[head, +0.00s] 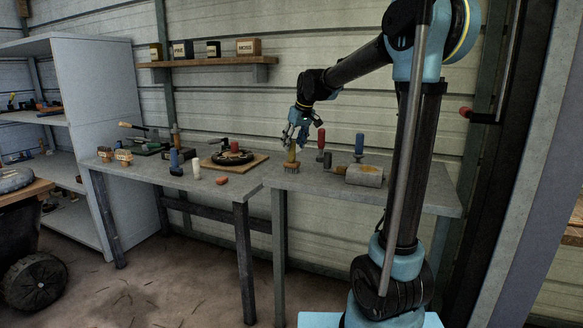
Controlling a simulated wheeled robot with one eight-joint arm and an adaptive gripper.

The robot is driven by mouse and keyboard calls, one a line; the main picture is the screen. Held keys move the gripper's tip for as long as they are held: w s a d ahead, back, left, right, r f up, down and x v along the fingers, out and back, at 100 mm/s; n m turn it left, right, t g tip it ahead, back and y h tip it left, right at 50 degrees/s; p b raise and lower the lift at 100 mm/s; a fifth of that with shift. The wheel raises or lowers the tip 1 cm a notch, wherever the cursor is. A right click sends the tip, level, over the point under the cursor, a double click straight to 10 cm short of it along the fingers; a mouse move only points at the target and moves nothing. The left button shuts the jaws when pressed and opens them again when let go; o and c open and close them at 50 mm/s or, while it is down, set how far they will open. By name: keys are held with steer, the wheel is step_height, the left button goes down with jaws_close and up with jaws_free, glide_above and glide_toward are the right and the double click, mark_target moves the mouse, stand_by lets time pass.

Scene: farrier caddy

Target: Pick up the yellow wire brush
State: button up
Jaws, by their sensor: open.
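The yellow wire brush (292,158) stands upright on the right-hand grey workbench, near its left end, with its bristles down on the top. My gripper (296,140) points down at the upper end of the brush handle, with its jaws open. The fingers overlap the top of the handle in the head view. I cannot tell whether they are around the handle or just in front of or behind it.
Just right of the brush stand a red-handled tool (321,140) and a blue-handled tool (359,145). A grey cylinder (364,176) lies farther right. The left bench holds a board with a dark round item (232,158). The bench front near the brush is clear.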

mark_target(290, 153)
steer(key=shift+x, duration=3)
steer(key=shift+a, duration=0.15)
jaws_close()
